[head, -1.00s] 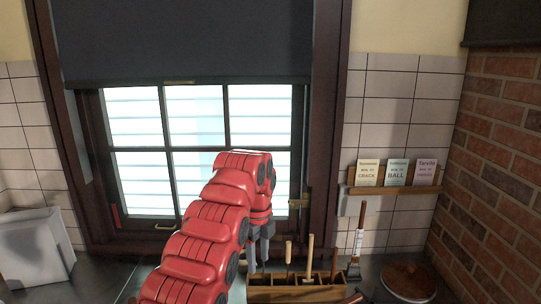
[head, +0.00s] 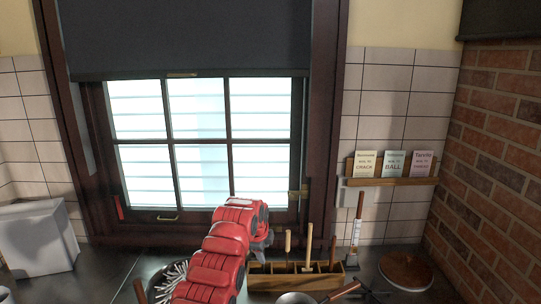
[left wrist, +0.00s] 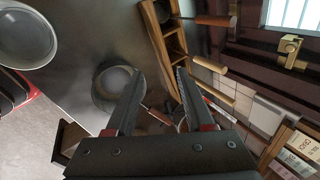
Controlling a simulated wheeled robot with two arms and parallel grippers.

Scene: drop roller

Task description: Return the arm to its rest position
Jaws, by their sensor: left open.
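My left arm is red and comes up from the bottom of the head view. Its gripper (head: 262,246) is in front of the window, just above and left of the wooden tool holder (head: 290,283). In the left wrist view the two dark fingers (left wrist: 157,95) are spread apart with nothing between them. A round metal pan (left wrist: 118,84) lies on the counter beyond the fingers, and it also shows at the bottom of the head view (head: 296,299). My right gripper is not seen.
A window (head: 200,150) with a dark roller blind (head: 185,40) half down is behind the arm. A card shelf (head: 392,181) hangs at right. A round wooden lid (head: 407,270), a scraper-like tool (head: 356,235) and a container of nails (head: 172,275) stand on the counter. A white box (head: 38,238) is at left.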

